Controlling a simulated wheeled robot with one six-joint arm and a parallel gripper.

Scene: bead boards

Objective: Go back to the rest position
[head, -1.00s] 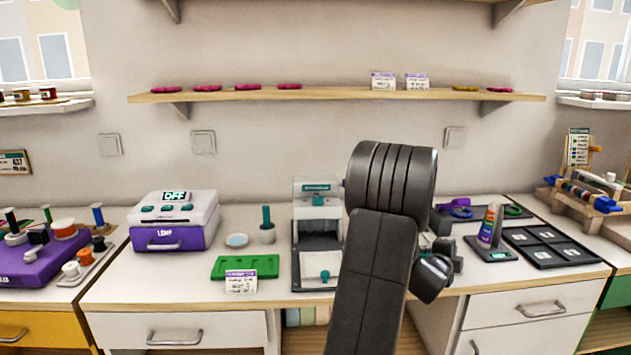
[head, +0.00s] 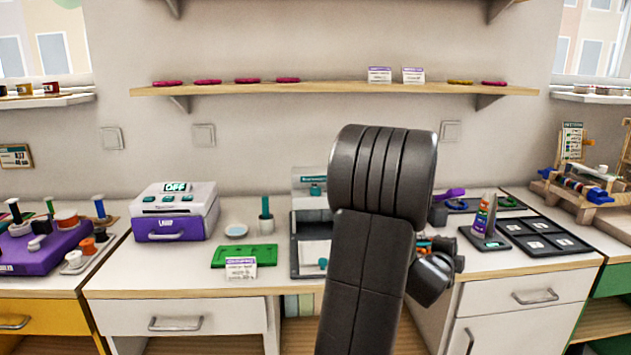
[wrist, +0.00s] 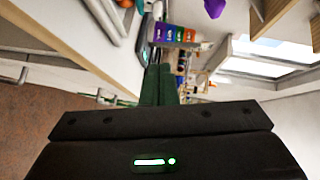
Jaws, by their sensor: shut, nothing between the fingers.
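My gripper (wrist: 158,85) shows in the wrist view as two dark green fingers close together. They are shut with nothing held between them. In that view the fingers point toward a blurred, sideways bench with several bright-coloured items beyond them. In the head view my dark arm rises in the centre, in front of the bench, and the fingers cannot be made out. The arm hides part of the grey device with a teal label (head: 313,181) and some of the bench behind it.
The white bench holds a purple and white box (head: 174,228), a green board (head: 230,250), a glue-like tube (head: 483,222) and a black tray (head: 562,252). A wooden shelf (head: 340,88) runs above. A purple rack (head: 62,262) stands left, a wooden stand (head: 582,211) right.

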